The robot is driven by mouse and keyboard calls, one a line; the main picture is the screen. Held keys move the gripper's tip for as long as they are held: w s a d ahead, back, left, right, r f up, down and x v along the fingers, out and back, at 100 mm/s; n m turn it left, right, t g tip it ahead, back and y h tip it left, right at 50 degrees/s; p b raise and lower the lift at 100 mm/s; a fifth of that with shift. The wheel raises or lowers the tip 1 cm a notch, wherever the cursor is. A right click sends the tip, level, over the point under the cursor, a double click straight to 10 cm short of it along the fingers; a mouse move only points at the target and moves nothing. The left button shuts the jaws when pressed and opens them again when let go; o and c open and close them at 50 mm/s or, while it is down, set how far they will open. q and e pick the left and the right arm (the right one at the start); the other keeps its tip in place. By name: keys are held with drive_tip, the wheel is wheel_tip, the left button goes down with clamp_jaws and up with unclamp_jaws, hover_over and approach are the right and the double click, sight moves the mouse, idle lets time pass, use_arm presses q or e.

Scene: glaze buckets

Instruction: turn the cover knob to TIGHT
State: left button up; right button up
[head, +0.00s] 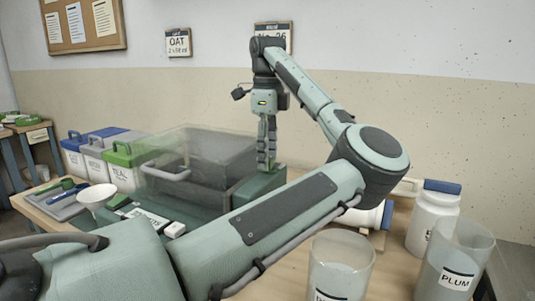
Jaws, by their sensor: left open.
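A green machine (151,205) stands on the table under a smoky see-through cover (165,145) with a grey handle (168,174). I cannot make out the cover knob or its TIGHT mark; the gripper and my arm hide part of the machine's right side. My left gripper (266,168) points straight down at the right end of the cover, with its fingers close together in this view and nothing visible between them. Whether it touches the machine I cannot tell. My right gripper is not in view.
Lidded buckets (91,160) stand left of the machine, near a white bowl (97,196) and a grey tray (66,207). At the right are a clear jar (338,270), a PLUM jar (455,265) and a blue-capped bottle (433,222). My left arm crosses the foreground.

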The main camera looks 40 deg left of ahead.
use_arm(q)
drive_tip(key=c, duration=0.3)
clamp_jaws()
drive_tip(key=shift+m, duration=0.8)
drive_tip(key=shift+w+m+b, duration=0.1)
drive_tip(key=shift+m+b, duration=0.3)
drive_tip(key=shift+m, duration=0.3)
drive_tip(key=shift+m+b, duration=0.35)
drive_tip(key=shift+m, duration=1.35)
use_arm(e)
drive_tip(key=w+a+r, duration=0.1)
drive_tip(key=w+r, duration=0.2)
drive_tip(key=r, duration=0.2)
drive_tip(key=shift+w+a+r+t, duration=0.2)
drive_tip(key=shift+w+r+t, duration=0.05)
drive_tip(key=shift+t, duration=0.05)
use_arm(q)
drive_tip(key=shift+o, duration=1.5)
unclamp_jaws()
drive_tip(key=shift+w, duration=0.1)
